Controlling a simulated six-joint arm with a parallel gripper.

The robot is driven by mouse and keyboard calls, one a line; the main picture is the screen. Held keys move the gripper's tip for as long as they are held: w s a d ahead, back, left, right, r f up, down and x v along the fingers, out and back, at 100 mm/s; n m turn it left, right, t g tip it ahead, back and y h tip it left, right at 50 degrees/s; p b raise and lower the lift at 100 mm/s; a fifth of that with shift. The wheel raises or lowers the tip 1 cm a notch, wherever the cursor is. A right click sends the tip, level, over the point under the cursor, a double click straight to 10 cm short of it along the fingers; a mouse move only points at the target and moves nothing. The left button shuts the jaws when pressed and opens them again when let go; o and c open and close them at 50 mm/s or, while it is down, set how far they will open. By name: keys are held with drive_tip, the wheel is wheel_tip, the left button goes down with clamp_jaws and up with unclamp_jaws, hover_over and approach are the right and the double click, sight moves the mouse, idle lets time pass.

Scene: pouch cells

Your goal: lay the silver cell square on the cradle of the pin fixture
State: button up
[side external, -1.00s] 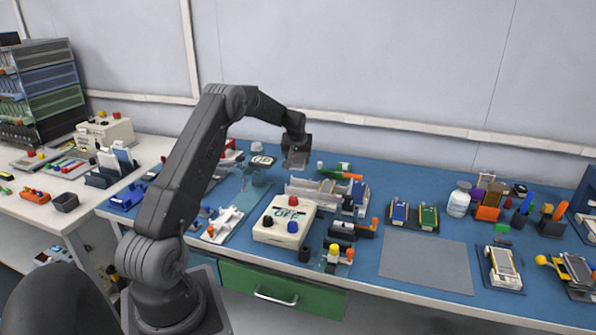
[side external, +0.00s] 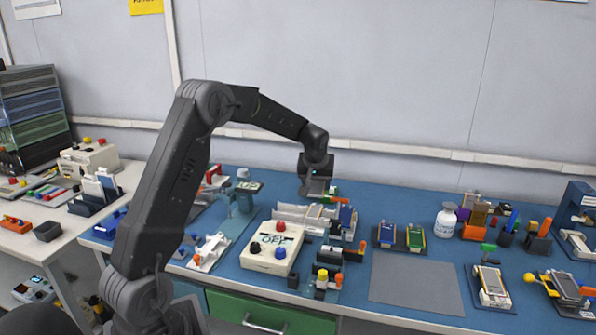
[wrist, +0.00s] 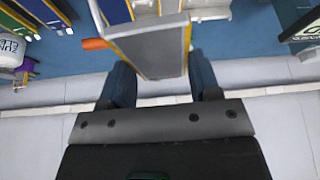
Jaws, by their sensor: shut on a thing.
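My gripper (side external: 316,184) is over the back of the blue bench in the side view. It is shut on the silver cell (wrist: 158,55), a flat grey piece between my two fingers (wrist: 160,83) in the wrist view. In the side view the silver cell (side external: 313,186) shows only as a small grey patch below the jaws, close behind a pale slotted holder (side external: 297,217). I cannot tell for sure which stand is the pin fixture; its cradle is not clear.
A beige box with coloured buttons (side external: 262,258) stands in front of the holder. A blue cell and a green cell lie in a dark tray (side external: 400,246) to the right. A white bottle (side external: 446,220) is beyond them. A bare grey mat (side external: 415,285) lies in front.

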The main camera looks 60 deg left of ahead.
drive_tip(key=s+d+m, duration=0.1)
drive_tip(key=s+d, duration=0.3)
drive_tip(key=d, duration=1)
wheel_tip(320, 180, down, 8)
drive_tip(key=shift+s+a, duration=0.15)
drive_tip(key=shift+f, duration=0.15)
drive_tip(key=shift+f, duration=3.55)
drive_tip(key=o, duration=1)
drive_tip(key=shift+c, duration=0.2)
